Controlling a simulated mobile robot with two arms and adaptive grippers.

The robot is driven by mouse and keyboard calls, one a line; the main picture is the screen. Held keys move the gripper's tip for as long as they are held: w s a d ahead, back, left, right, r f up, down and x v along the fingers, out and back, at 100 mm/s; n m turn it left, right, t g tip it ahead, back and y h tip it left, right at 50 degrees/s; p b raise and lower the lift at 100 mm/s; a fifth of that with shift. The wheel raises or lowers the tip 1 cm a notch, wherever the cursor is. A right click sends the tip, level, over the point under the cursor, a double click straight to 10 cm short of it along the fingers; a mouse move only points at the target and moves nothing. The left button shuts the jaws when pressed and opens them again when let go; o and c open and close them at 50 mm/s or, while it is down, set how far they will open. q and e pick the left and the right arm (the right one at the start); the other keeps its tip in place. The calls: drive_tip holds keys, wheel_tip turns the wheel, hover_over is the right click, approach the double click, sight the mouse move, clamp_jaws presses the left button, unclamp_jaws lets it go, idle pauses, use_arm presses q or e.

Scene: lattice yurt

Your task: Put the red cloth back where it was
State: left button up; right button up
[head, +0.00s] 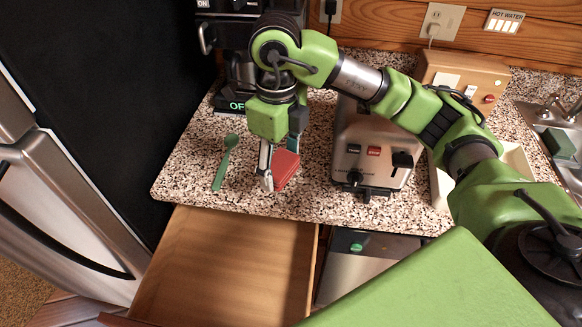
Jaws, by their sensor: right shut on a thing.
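The red cloth (286,168) looks like a flat folded piece. My right gripper (268,180) is shut on it, at or just above the speckled counter (322,205) near its front edge. I cannot tell whether the cloth touches the counter. Part of the cloth is hidden behind the gripper. An open, empty wooden drawer (225,270) lies below the counter edge, just in front of the gripper. My left gripper is not in view.
A green spoon (225,163) lies on the counter left of the gripper. A steel toaster-like appliance (368,150) stands close on the right. A coffee machine (238,62) is behind. A sink with a green sponge (559,143) is at far right. A fridge (70,200) is at left.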

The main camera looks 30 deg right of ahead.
drive_tip(key=p, duration=0.2)
hover_over(292, 181)
drive_tip(key=f, duration=0.3)
drive_tip(key=a+f, duration=0.1)
drive_tip(key=f, duration=0.1)
drive_tip(key=shift+s, duration=0.4)
drive_tip(key=shift+w+d+f, duration=0.1)
drive_tip(key=shift+w+f, duration=0.05)
drive_tip(key=shift+f, duration=0.1)
drive_tip(key=shift+w+d+f, duration=0.15)
drive_tip(key=shift+d+f, duration=0.05)
drive_tip(key=shift+f, duration=0.1)
drive_tip(key=f+p, duration=0.1)
drive_tip(key=f, duration=0.2)
drive_tip(key=shift+w+d+f+p, duration=0.1)
drive_tip(key=shift+d+p, duration=0.1)
drive_tip(key=shift+p, duration=0.15)
drive_tip(key=shift+f, duration=0.15)
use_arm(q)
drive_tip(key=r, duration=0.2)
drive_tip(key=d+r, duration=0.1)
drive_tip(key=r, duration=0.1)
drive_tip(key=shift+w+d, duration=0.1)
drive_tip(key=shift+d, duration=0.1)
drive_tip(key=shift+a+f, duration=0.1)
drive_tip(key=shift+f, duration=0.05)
use_arm(e)
drive_tip(key=shift+a+f, duration=0.1)
